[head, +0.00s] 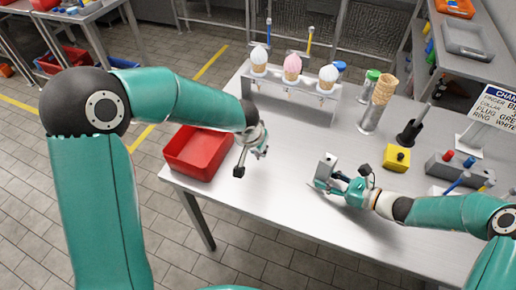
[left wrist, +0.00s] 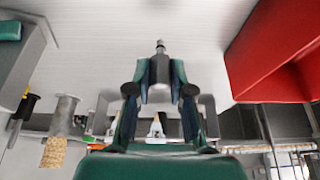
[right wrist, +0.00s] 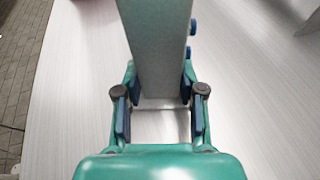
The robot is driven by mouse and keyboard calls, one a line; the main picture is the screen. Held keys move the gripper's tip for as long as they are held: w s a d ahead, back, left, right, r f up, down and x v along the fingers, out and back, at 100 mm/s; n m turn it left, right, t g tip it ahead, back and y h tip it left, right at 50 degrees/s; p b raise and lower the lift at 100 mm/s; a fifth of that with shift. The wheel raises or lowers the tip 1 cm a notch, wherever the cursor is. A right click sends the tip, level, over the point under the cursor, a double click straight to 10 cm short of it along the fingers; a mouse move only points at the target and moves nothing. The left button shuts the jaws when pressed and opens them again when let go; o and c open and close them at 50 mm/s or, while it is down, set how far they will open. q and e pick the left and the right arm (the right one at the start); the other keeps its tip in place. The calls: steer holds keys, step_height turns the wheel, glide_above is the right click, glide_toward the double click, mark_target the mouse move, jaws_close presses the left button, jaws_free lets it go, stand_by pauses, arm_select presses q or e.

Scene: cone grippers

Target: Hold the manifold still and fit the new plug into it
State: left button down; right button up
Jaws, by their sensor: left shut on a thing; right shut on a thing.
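My left gripper (head: 252,158) hangs above the table, between the red bin and my right gripper. In the left wrist view, its fingers (left wrist: 160,90) are shut on a small grey plug (left wrist: 160,70) with a narrow metal tip that points away from the gripper. My right gripper (head: 345,183) is low over the table's front. In the right wrist view, its fingers (right wrist: 160,95) are shut on the manifold, a grey block (right wrist: 160,40) with blue fittings on its right side. The manifold (head: 326,168) also shows in the head view. The plug and manifold are apart.
A red bin (head: 180,160) stands at the table's left edge. A rack with ice cream cones (head: 292,86) is at the back. A yellow block (head: 397,158), a grey block with coloured pegs (head: 450,172) and a sign (head: 492,108) stand on the right. The table's middle is clear.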

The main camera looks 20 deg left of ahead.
stand_by(0.5)
arm_select(q)
steer(key=shift+s+a+f+m+h, duration=0.1)
steer(key=shift+s+a+m+h, duration=0.2)
steer(key=shift+m, duration=0.4)
steer(key=w+d+r+m+h, duration=0.1)
steer(key=d+r+m, duration=0.3)
steer(key=d, duration=0.6)
steer(key=w+d+r+m+g+h, duration=0.1)
steer(key=d+r+m, duration=0.2)
steer(key=d+r, duration=0.6)
steer(key=shift+w+d+m+h, duration=0.3)
steer(key=shift+w+d+m, duration=0.1)
steer(key=shift+d, duration=0.05)
steer(key=shift+f, duration=0.1)
